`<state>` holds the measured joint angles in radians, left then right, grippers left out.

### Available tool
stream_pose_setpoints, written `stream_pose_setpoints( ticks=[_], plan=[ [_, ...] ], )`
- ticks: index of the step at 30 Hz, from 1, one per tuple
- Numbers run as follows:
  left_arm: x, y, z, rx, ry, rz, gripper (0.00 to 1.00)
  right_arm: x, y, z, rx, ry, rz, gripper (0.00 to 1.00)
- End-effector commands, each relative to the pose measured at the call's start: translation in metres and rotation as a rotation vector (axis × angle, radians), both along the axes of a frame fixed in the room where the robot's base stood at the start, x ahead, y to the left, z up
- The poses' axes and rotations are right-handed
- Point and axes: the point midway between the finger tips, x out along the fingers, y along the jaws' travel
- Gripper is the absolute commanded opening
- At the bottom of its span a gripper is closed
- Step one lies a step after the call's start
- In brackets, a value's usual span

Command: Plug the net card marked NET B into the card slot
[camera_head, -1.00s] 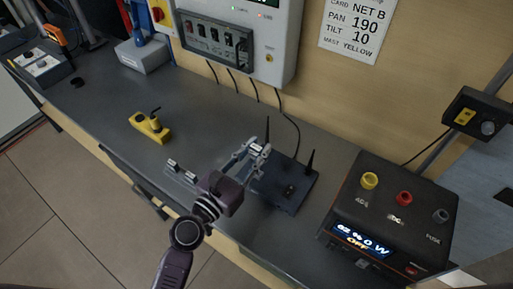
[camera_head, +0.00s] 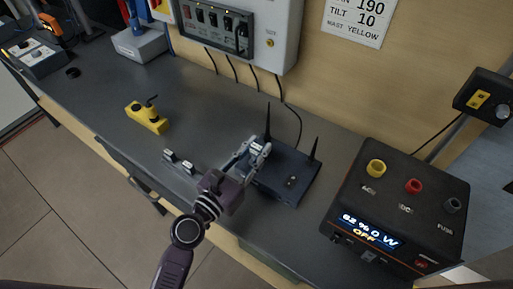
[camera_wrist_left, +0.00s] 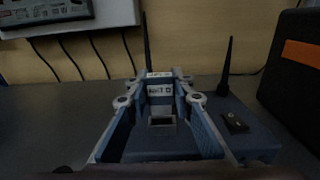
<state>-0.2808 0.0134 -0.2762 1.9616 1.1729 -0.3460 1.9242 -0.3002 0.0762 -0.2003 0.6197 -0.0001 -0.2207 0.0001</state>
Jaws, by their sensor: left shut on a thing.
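A dark blue router-like box (camera_head: 292,192) with two upright black antennas stands on the bench; it also shows in the left wrist view (camera_wrist_left: 255,143). My left gripper (camera_head: 258,149) is over its left part, shut on a small pale-labelled card (camera_wrist_left: 160,89). The label's print is too blurred to read surely. A dark rectangular opening (camera_wrist_left: 162,122) shows below the card, between the fingers. I cannot tell whether the card touches the box. Two other small pale-topped cards (camera_head: 178,161) lie on the bench left of the gripper. My right gripper is not in view.
A yellow device (camera_head: 147,117) lies further left on the bench. A black power unit (camera_head: 395,210) reading OFF stands to the right. A wall cabinet (camera_head: 265,35) with cables hangs behind. Bare bench (camera_head: 215,110) lies between the yellow device and the box.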

Motion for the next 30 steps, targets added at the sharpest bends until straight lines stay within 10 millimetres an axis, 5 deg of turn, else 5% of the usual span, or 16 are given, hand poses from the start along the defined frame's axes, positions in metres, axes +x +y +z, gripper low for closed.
stream_pose_setpoints(
  ticks=[30],
  plan=[
    [0.0,0.0,-0.019,0.001,-0.001,0.0,0.07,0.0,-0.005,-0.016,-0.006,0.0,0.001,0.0]
  ],
)
